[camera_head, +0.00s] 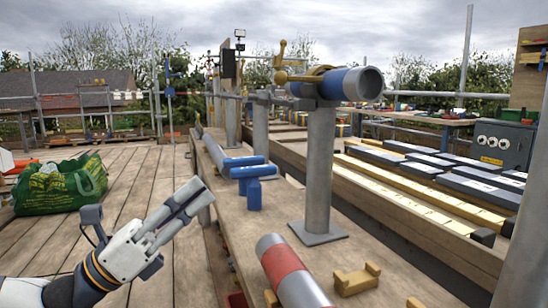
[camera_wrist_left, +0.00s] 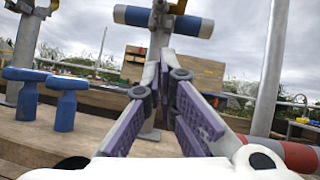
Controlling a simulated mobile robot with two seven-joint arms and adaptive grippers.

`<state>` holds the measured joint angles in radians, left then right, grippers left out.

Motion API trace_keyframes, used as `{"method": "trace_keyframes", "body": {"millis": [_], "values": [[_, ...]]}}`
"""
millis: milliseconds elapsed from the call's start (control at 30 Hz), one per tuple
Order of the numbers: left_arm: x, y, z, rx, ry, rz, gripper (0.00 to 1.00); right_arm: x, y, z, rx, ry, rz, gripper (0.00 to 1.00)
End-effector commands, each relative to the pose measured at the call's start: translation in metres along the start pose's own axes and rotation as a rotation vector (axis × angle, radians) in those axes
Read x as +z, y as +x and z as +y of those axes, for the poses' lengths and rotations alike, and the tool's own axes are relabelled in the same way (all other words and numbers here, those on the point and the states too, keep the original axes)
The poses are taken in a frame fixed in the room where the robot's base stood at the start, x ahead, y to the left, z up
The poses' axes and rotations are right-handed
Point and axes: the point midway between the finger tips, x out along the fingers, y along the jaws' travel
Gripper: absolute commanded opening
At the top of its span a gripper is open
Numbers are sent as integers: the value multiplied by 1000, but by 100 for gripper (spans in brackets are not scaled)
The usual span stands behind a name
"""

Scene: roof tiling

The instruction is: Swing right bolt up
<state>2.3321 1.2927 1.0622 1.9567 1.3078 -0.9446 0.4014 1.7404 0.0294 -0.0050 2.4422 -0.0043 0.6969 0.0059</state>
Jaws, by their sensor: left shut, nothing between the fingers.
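A grey and blue tube (camera_head: 350,84) lies across the top of a grey post (camera_head: 320,165) on the bench. A brass-coloured coupler (camera_head: 318,73) sits around it, with brass bolt parts (camera_head: 281,62) sticking out on its left; one part points upward. I cannot tell which of these is the right bolt. The tube (camera_wrist_left: 133,16) also shows at the top of the left wrist view, with the coupler partly cut off. My left gripper (camera_head: 196,196) is shut and empty, left of and below the coupler, clear of it. Its fingers (camera_wrist_left: 166,75) show in the wrist view. My right gripper is out of view.
A red and grey tube (camera_head: 287,268) and a brass cradle (camera_head: 357,278) are at the front. A green bag (camera_head: 60,187) lies on the deck at left. Planks with dark tiles are at right.

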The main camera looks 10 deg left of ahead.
Motion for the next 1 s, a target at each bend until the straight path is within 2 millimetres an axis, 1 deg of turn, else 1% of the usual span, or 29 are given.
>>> {"method": "trace_keyframes", "body": {"millis": [33, 133, 367, 467, 567, 900, 967, 1000], "values": [[5, -1, 2, 4, 3, -14, 0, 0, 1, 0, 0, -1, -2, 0], [10, -1, 4, 7, 4, -27, 0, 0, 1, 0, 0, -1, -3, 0], [9, -1, 3, 6, 3, -26, 0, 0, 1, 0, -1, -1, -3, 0], [9, 3, 3, 5, 3, -25, 0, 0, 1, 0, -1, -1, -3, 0], [9, 15, 2, 3, 2, -25, 0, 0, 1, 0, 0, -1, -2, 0], [10, 89, 3, 2, 3, -24, 0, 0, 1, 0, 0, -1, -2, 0], [10, 102, 2, 2, 4, -23, 0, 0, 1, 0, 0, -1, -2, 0], [18, 107, 3, 4, 6, -27, 0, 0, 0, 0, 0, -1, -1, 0]]}}
